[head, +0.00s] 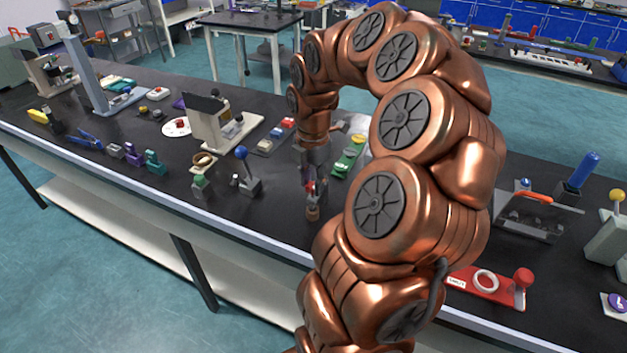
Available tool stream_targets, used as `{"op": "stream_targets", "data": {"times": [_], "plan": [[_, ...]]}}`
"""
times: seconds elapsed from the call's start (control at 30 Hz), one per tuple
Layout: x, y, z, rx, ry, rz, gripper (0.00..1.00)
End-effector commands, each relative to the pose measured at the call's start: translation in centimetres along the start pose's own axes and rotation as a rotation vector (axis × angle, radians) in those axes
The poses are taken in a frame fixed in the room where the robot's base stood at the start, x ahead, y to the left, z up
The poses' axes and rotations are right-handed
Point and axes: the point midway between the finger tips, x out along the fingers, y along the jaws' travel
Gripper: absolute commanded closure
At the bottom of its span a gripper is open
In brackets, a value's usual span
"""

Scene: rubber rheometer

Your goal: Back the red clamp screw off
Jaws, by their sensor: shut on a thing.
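My gripper (312,186) points down over the black bench near its front edge, at the middle of the picture. It is shut on a small red part, which I take to be the red clamp screw (310,187); the fingers hide most of it. A small brown round piece (313,213) shows just below the fingertips. How far the screw is turned cannot be made out at this size.
A blue-knobbed lever block (250,186) and a grey-green stand with a tan ring (202,180) are left of my gripper. A green piece (347,162) lies close behind it on the right. A red fixture with a white ring (460,280) lies farther right.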

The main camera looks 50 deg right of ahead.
Motion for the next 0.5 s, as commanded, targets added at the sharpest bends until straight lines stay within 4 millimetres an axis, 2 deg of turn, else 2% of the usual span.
{"op": "stream_targets", "data": {"times": [0.13,0.5], "plan": [[-0.12,0.03,-0.03,-0.1,0.0,0.0,1.0],[-0.13,0.02,-0.01,-0.14,0.0,0.0,1.0]]}}
